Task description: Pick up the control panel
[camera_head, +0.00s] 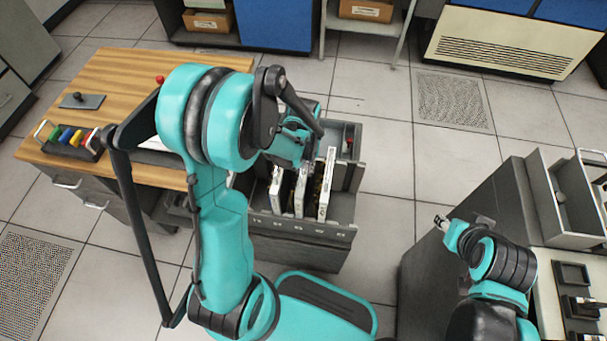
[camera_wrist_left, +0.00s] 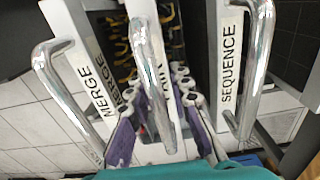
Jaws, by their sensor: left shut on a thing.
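Several control panels with white edges stand upright in a grey open bin. The middle panel (camera_head: 300,191) is between two others in the head view. In the left wrist view its silver handle (camera_wrist_left: 150,75) runs between my left gripper's purple-padded fingers (camera_wrist_left: 162,98). The left gripper is shut on this middle panel, whose label is mostly covered. In the head view my left gripper (camera_head: 304,138) is over the bin, partly hidden by its arm. The panel labelled MERGE (camera_wrist_left: 92,80) is on the left and SEQUENCE (camera_wrist_left: 229,65) on the right. My right gripper (camera_head: 441,221) is small; its jaws are unclear.
The grey bin (camera_head: 300,240) has a raised front rim. A wooden desk (camera_head: 110,75) with a rack of coloured levers (camera_head: 70,138) stands left. A dark cabinet (camera_head: 460,240) with trays is at right. Tiled floor is clear between bin and cabinet.

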